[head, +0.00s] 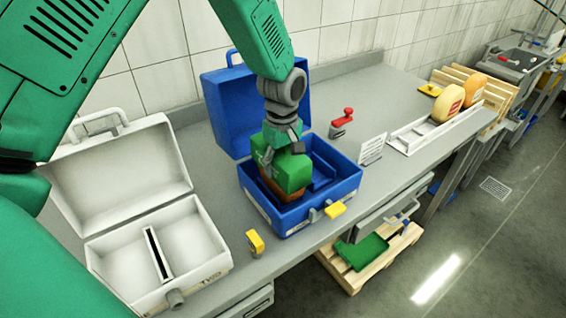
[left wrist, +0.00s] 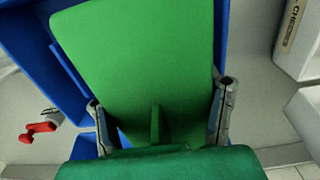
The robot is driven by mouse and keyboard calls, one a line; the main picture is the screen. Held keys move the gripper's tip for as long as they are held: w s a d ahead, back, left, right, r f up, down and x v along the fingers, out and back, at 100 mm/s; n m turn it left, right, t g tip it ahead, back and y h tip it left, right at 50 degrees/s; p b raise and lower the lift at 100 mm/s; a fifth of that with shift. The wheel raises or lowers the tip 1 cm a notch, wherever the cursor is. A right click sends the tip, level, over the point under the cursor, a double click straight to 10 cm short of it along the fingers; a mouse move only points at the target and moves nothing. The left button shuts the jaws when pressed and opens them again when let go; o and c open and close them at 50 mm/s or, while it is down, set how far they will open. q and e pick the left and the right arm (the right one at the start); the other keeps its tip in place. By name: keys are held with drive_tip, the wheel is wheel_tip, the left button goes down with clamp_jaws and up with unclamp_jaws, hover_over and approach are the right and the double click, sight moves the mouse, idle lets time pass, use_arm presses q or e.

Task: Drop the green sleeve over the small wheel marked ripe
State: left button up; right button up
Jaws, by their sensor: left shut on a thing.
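The green sleeve (head: 289,172) is held in my left gripper (head: 283,152) at the open blue case (head: 290,215). A brown-orange part (head: 268,188) shows at the sleeve's lower left edge; I cannot tell what it is or whether the sleeve touches the case. In the left wrist view the sleeve (left wrist: 140,60) fills the middle, and the two fingers of my left gripper (left wrist: 160,112) stand either side of its small tab. A yellow wheel (head: 449,103) with a red label and an orange wheel (head: 475,90) stand at the far right. Their writing is too small to read. My right gripper is not seen.
An open white case (head: 205,265) stands at the left, with a small yellow block (head: 255,243) to its right. A red-handled item (head: 343,118) and a white card (head: 372,148) stand behind and right of the blue case. The grey bench is clear between them.

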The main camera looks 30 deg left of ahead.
use_arm(q)
drive_tip(key=shift+s+d+f, duration=0.15)
drive_tip(key=shift+s+f, duration=0.3)
drive_tip(key=o, duration=1.6)
drive_tip(key=shift+w+f, duration=0.1)
drive_tip(key=shift+o, duration=0.2)
drive_tip(key=shift+w+r, duration=0.2)
drive_tip(key=shift+r, duration=0.35)
wheel_tip(320, 180, up, 11)
drive_tip(key=shift+w+r, duration=0.1)
